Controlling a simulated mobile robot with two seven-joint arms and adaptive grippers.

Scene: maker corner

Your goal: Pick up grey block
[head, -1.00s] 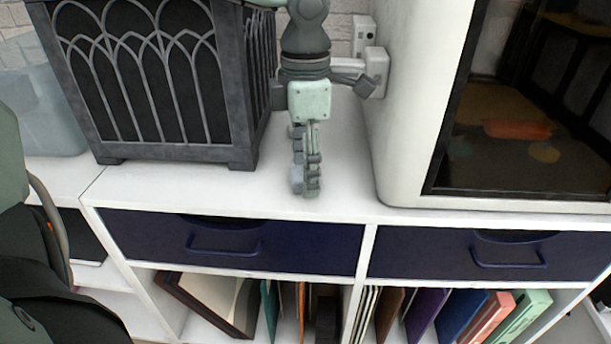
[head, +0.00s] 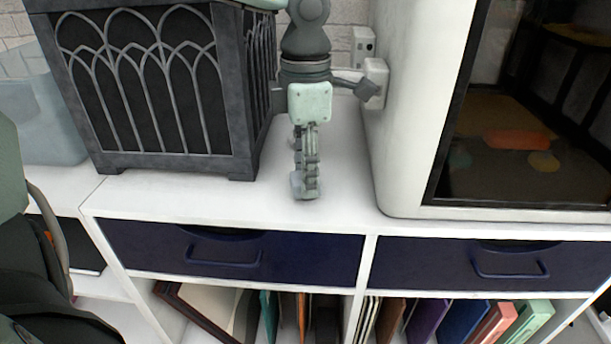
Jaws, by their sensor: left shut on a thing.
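My left gripper (head: 306,178) points down over the white cabinet top, between the dark box and the white machine. Its fingers are shut on the small grey block (head: 296,184), which shows as a pale grey patch at the left of the fingertips. The fingers hide most of the block. I cannot tell whether the block touches the cabinet top. My right gripper is not in view.
A dark box with arched panels (head: 150,90) stands close on the left, with a pale translucent bin (head: 40,115) beyond it. A white machine with a dark window (head: 405,120) stands on the right. The white cabinet top (head: 220,200) is clear in front.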

